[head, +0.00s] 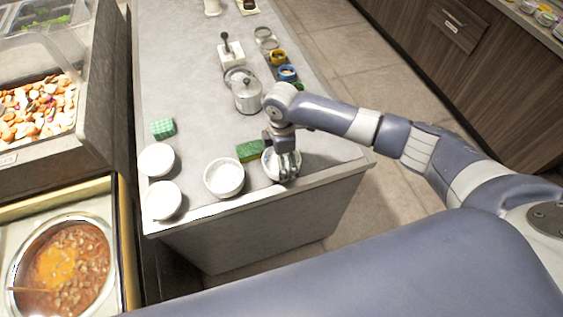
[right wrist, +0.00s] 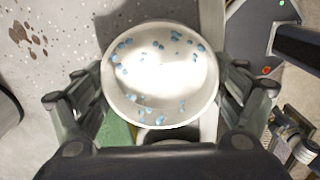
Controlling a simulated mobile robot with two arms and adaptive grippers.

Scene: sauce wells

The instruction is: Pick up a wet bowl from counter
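A white bowl with blue wet drops inside (right wrist: 160,75) fills the middle of the right wrist view. It also shows in the head view (head: 268,166), near the front edge of the grey counter (head: 190,100), partly hidden by my right gripper (head: 287,172). In the right wrist view one set of fingers is at each side of the bowl, close to its rim. Whether they press on it cannot be told. Other white bowls are a middle one (head: 224,178) and two at the left, (head: 157,160) and (head: 163,200). My left gripper is not in view.
A green sponge (head: 250,151) lies just left of the right gripper. A green checkered block (head: 163,128) lies near the left bowls. A metal pot (head: 247,96) and small coloured cups (head: 287,73) stand farther back. Food bins line the left.

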